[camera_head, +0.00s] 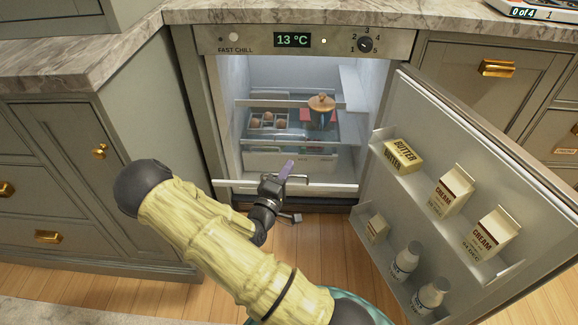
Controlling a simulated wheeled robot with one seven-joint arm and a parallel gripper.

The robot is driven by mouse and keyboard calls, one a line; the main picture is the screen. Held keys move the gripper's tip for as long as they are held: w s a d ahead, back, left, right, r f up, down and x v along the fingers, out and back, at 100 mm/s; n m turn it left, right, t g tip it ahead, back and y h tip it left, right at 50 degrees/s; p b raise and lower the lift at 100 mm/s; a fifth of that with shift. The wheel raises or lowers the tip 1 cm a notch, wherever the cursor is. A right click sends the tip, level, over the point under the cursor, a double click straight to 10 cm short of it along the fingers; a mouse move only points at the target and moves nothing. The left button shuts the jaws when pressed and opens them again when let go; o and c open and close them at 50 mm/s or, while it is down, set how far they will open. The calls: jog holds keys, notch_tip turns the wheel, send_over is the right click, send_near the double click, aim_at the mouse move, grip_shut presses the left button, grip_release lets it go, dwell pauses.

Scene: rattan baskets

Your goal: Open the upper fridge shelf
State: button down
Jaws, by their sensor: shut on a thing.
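The fridge (225,110) stands open under the counter. Its upper shelf (290,103) is a pale glass shelf with a light front edge, inside the fridge. A lower white front rail (325,187) crosses the opening near the floor. My gripper (286,178) is in front of this rail, below the upper shelf and apart from it.
The fridge door (400,120) is swung out to the right, with butter (403,156), cream cartons (452,190) and bottles (405,262) in its racks. Cabinets (70,140) close off the left. Wooden floor (325,235) lies free before the fridge.

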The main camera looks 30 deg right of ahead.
jog(key=shift+s+d, duration=0.15)
jog(key=shift+d, duration=0.05)
jog(key=c, duration=1.8)
grip_release()
jog(key=shift+a, duration=0.1)
jog(key=shift+a, duration=0.2)
jog(key=p+v, duration=0.4)
jog(key=v, duration=1.3)
jog(key=shift+f, duration=0.1)
